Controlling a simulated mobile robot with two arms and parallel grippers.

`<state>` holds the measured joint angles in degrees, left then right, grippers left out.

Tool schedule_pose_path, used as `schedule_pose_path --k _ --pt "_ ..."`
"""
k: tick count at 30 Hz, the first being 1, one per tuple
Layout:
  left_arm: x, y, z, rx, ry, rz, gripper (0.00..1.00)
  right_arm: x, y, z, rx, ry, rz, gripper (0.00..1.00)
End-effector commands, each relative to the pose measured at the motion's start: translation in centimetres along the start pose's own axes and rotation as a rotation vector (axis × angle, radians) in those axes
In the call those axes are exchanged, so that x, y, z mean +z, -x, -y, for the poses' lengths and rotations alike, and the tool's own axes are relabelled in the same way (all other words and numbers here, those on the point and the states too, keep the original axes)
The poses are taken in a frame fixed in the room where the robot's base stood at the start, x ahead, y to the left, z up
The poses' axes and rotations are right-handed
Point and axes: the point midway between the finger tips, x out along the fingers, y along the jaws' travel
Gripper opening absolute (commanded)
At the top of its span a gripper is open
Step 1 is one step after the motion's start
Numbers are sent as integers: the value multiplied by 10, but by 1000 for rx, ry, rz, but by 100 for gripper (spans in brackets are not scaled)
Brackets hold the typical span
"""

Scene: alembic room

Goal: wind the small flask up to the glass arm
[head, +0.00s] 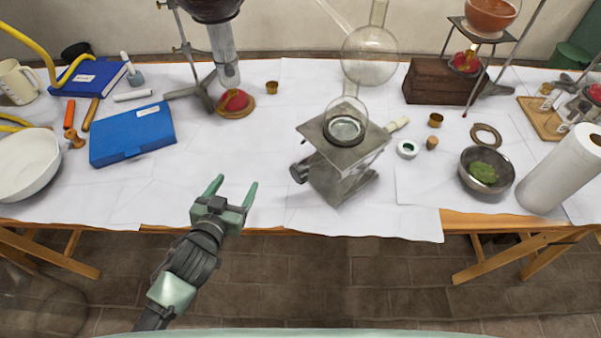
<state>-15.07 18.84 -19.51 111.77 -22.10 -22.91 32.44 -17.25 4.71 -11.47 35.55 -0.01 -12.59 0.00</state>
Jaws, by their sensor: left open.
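A small glass flask (346,112) stands upright on the top plate of a metal lab jack (352,156), near the table's front edge. A winding knob (299,172) sticks out at the jack's left side. A larger round glass vessel (369,56) shows behind and above the flask, with a glass arm (336,13) slanting up to the left from it. I cannot tell whether the flask touches the glass above it. My left gripper (234,187) is open and empty, in front of the table and left of the knob. My right gripper is not in view.
A blue book (133,135) and a white bowl (27,165) lie at the left. A metal bowl (486,171) with something green and a paper roll (565,170) stand at the right. A stand with a hanging glass tube (224,55) is behind left. The cloth left of the jack is clear.

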Motion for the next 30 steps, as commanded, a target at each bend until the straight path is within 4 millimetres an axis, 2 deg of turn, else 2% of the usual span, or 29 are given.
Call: schedule_pose_path --k 3,6,9,13,19,30 --pt "-22 -17 -23 149 -38 -162 70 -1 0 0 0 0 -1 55" --pt "-30 -20 -50 328 -67 -269 70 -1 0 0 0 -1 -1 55" --pt "-29 -15 -72 491 -87 -321 70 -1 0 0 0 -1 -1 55" --pt "-21 -6 -88 634 -100 -338 70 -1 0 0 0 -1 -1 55" --pt "-21 -8 -101 693 -101 -341 70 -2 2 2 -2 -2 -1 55" --pt "-37 -49 -136 688 -100 -342 70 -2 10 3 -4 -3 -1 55"
